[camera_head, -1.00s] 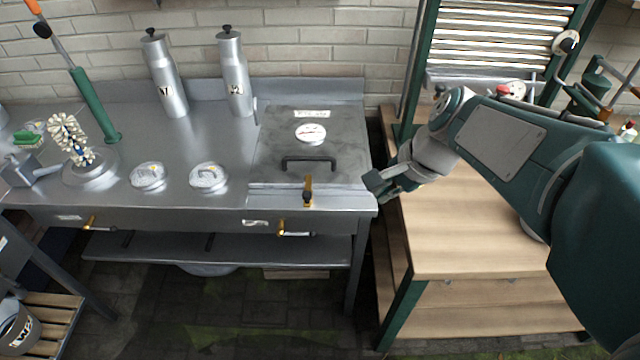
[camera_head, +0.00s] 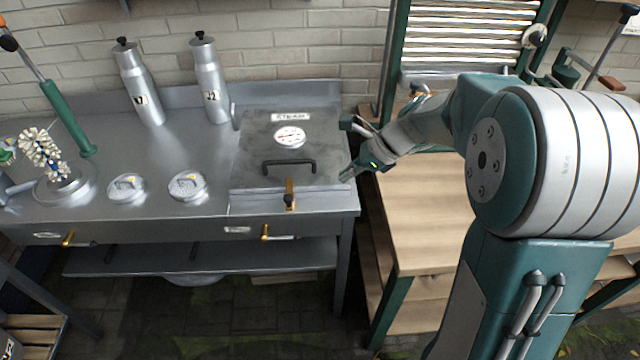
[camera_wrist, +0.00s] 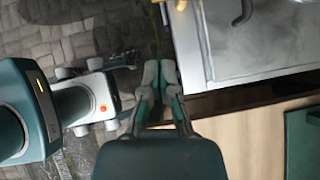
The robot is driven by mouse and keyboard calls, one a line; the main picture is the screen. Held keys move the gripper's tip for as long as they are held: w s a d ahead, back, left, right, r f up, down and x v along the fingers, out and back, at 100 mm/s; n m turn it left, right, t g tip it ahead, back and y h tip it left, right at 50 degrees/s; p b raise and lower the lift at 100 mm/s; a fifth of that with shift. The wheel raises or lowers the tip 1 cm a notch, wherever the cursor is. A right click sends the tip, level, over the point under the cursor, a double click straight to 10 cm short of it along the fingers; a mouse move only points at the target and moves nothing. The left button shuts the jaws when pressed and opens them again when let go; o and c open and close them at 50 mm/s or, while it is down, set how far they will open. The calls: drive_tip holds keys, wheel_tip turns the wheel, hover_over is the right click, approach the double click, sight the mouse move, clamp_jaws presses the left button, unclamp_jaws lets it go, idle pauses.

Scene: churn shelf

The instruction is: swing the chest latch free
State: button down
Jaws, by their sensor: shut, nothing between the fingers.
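The steam chest (camera_head: 255,150) is a grey metal lid set in the right end of the steel bench, with a black handle (camera_head: 289,166) and a round gauge (camera_head: 289,137). The brass latch (camera_head: 290,194) stands upright at the middle of the chest's front edge. My gripper (camera_head: 343,177) is at the right end of the bench, to the right of the latch and apart from it. In the wrist view my gripper (camera_wrist: 160,68) is shut and empty, beside the bench corner. The wrist view shows part of the chest lid (camera_wrist: 250,40) and its handle.
Two metal cylinders (camera_head: 210,80) stand at the back of the bench. Two round lids (camera_head: 188,186) and a brush on a round base (camera_head: 62,185) sit to the left. Brass drawer handles (camera_head: 265,232) stick out below the front edge. A wooden table (camera_head: 425,220) stands at the right.

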approach(292, 205)
wheel_tip(292, 205, down, 3)
drive_tip(key=a, duration=0.3)
drive_tip(key=shift+w+a+f, duration=0.15)
drive_tip(key=shift+w+f, duration=0.2)
drive_tip(key=shift+f, duration=0.05)
drive_tip(key=shift+a, duration=0.3)
